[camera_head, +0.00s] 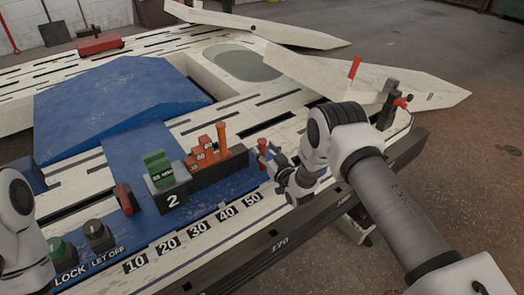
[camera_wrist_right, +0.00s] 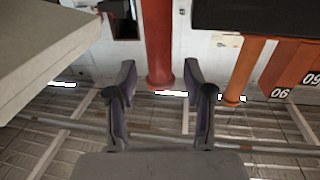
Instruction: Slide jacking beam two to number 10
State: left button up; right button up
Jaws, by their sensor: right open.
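Jacking beam two is a dark block marked with a white 2 (camera_head: 173,199), with a green stepped piece (camera_head: 157,166) on top. It stands on the blue strip behind the number row, roughly by 20 and 30. The number 10 label (camera_head: 135,263) is at the left end of that row. A red upright post (camera_head: 262,147) stands past the beam's right end. My right gripper (camera_head: 274,158) is open beside this post. In the right wrist view, the post (camera_wrist_right: 157,45) shows between and beyond the open fingers (camera_wrist_right: 160,80). My left gripper is out of view.
Orange stepped blocks (camera_head: 203,152) and an orange post (camera_head: 222,138) sit right of the 2 block. A red-faced dark block (camera_head: 126,198) stands to its left. Green LOCK (camera_head: 62,252) and grey LET OFF (camera_head: 98,236) knobs are at the left. A blue ramp (camera_head: 115,103) lies behind.

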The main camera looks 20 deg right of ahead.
jog(key=w, duration=0.2)
jog(key=shift+w+a, duration=0.15)
jog(key=shift+w, duration=0.2)
grip_shut()
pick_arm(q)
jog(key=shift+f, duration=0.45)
pick_arm(e)
jog(key=shift+s+a, duration=0.1)
jog(key=shift+a, duration=0.05)
